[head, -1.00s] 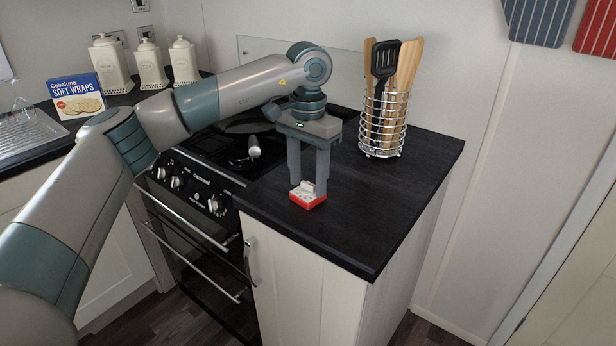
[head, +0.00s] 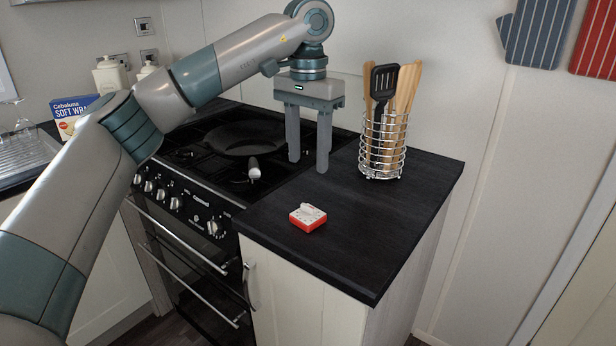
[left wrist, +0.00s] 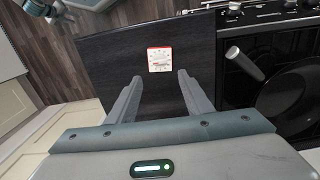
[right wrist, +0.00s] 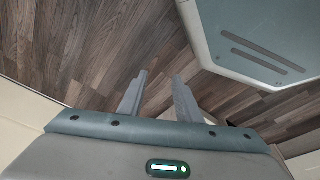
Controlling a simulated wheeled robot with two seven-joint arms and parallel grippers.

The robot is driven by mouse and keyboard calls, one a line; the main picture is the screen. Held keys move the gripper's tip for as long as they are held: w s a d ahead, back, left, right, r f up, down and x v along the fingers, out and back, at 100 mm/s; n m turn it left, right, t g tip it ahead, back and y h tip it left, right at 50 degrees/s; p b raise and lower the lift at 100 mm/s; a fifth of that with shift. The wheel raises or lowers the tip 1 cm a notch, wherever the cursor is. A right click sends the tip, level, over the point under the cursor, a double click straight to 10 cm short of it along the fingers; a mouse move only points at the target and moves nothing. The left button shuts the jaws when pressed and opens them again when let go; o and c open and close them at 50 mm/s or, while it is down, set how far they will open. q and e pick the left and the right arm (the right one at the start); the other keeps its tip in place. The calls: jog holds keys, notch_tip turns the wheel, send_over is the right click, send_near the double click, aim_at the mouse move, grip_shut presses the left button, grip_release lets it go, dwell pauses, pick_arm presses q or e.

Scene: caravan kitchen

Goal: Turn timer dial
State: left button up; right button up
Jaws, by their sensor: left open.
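The timer (head: 307,217) is a small red box with a white dial face on top, lying on the black countertop near its left front part. It also shows in the left wrist view (left wrist: 159,59), beyond my fingertips. My left gripper (head: 308,168) is open and empty, raised above the counter behind the timer and apart from it. It also shows in the left wrist view (left wrist: 158,82) with its fingers spread. My right gripper (right wrist: 160,78) shows only in its own wrist view, over the wooden floor, with its fingers apart and nothing between them.
A wire utensil holder (head: 383,146) with spatulas and wooden tools stands at the back of the counter (head: 400,215). A black stove with a pan (head: 245,137) and front knobs adjoins it on the left. The counter around the timer is clear.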

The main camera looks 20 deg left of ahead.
pick_arm(q)
notch_tip(320, 180, up, 6)
jog(key=shift+p, duration=0.3)
pick_arm(e)
jog(key=shift+w+f, duration=0.4)
jog(key=shift+f, duration=0.25)
